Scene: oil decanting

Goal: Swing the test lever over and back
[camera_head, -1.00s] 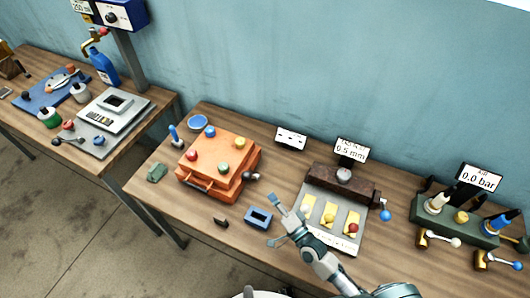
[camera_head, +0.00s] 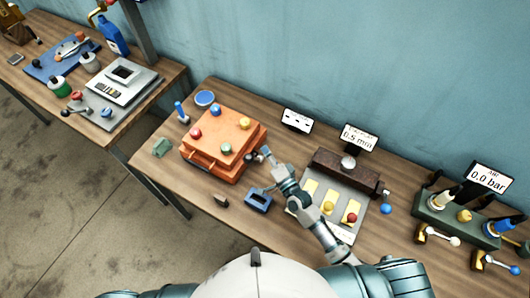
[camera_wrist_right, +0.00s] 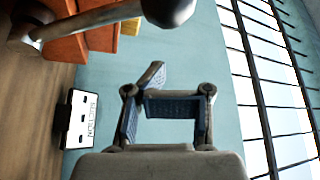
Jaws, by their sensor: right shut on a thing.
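The orange box (camera_head: 222,158) stands on the workbench, with coloured knobs on its top. The test lever (camera_head: 251,158) is a grey rod with a dark rounded knob on the box's right side. In the right wrist view the lever (camera_wrist_right: 90,20) crosses the top left, its knob at the top edge. The gripper's blue-padded fingers show in the right wrist view (camera_wrist_right: 168,108). My left gripper is out of view.
A blue open frame (camera_head: 258,201) lies just below my right gripper. A grey panel with yellow strips (camera_head: 345,233) is to the right, with a green valve block (camera_head: 450,222) beyond it. A small sign (camera_head: 297,120) stands behind.

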